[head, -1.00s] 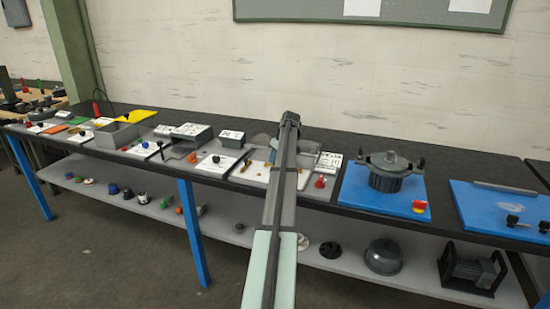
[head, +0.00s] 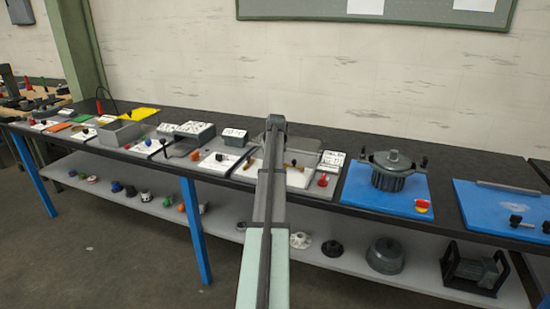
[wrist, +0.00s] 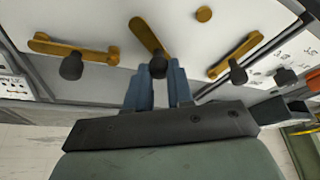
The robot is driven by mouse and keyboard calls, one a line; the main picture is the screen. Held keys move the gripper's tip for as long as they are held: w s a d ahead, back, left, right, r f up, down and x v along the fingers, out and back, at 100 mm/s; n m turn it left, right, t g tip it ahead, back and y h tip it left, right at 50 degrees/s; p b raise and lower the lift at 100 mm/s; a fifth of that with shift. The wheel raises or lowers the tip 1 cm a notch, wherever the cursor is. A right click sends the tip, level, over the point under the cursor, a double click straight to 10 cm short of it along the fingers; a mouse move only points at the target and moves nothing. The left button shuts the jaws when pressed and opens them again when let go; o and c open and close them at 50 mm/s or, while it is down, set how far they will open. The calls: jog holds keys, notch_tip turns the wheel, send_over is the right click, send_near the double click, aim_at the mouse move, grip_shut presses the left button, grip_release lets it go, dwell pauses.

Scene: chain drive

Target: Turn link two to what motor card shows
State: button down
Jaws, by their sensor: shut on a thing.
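Three brass links with black knobs sit on a white panel in the wrist view: a left link (wrist: 85,48), a middle link (wrist: 143,31) and a right link (wrist: 240,53). The middle link is tilted, running from upper left down to its knob (wrist: 158,66). My gripper (wrist: 159,78), with blue fingers, is shut on that knob. The left and right links stand apart from the fingers. In the head view my arm hides the middle of the panel (head: 299,178). Cards stand nearby, but I cannot tell which is the motor card.
A small brass disc (wrist: 204,13) lies above the right link. A red knob (head: 323,180) and a printed card (head: 333,159) stand right of the panel. Farther right is a blue board (head: 360,200) with a grey motor-like housing (head: 392,171).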

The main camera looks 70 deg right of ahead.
jog(key=m, duration=0.1)
jog(key=w+m+g, duration=0.1)
jog(key=m, duration=0.1)
jog(key=a+m, duration=0.1)
jog(key=shift+w+m+g+h, duration=0.25)
jog(key=shift+m+g+h, duration=0.05)
jog(key=shift+g, duration=0.1)
jog(key=shift+w+a+m+g, duration=0.1)
jog(key=shift+w+m+g, duration=0.25)
jog(key=shift+m, duration=0.5)
jog(key=shift+w+a+m+g, duration=0.1)
jog(key=shift+w+m+g, duration=0.2)
jog(key=shift+m, duration=0.6)
jog(key=shift+w+m+g, duration=0.3)
jog(key=shift+m+g, duration=0.05)
jog(key=shift+m, duration=0.5)
jog(key=c, duration=1.3)
grip_release()
jog(key=shift+o, duration=0.2)
jog(key=v, duration=1.4)
jog(key=shift+d, duration=0.25)
